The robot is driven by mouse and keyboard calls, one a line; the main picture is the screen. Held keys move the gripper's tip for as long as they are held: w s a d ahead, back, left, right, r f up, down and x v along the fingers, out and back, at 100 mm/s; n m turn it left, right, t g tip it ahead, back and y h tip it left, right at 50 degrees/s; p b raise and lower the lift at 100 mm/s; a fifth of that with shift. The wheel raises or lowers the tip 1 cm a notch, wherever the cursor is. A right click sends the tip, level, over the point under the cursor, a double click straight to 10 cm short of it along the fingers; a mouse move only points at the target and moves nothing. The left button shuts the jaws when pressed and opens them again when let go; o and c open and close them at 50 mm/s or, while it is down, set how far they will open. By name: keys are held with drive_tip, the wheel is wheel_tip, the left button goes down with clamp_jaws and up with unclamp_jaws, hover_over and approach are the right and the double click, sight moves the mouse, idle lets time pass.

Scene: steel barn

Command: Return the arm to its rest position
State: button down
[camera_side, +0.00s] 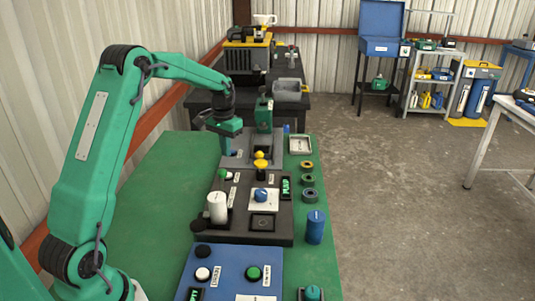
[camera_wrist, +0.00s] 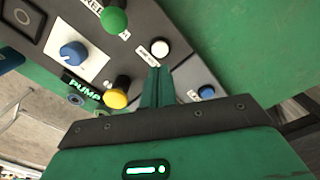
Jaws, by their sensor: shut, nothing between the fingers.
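My gripper (camera_side: 225,148) hangs at the end of my green arm in the side view, pointing down over the left edge of the grey control panel (camera_side: 238,161). In the wrist view my gripper (camera_wrist: 157,72) has its two green fingers together with nothing between them. A white button (camera_wrist: 159,47) shows just beyond the fingertips, with a yellow button (camera_wrist: 117,96) to the left and a blue button (camera_wrist: 207,92) to the right. I cannot tell whether the fingertips touch the panel. My arm is bent, with its forearm reaching out over the bench.
The green bench (camera_side: 160,185) carries a dark PUMP panel (camera_side: 240,230) and a blue panel (camera_side: 232,268). A green upright part (camera_side: 264,112) rises behind the grey panel. The bench's left part is clear.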

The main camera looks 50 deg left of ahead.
idle(0.3)
drive_tip(key=s+d+r+m+t, duration=0.1)
drive_tip(key=s+d+r+t, duration=0.2)
drive_tip(key=s+d+r, duration=0.9)
drive_tip(key=s+d+m+t, duration=0.2)
drive_tip(key=s+d, duration=0.9)
drive_tip(key=s, duration=0.2)
drive_tip(key=shift+s+r+t, duration=0.15)
drive_tip(key=shift+r+t, duration=0.15)
drive_tip(key=shift+r, duration=0.15)
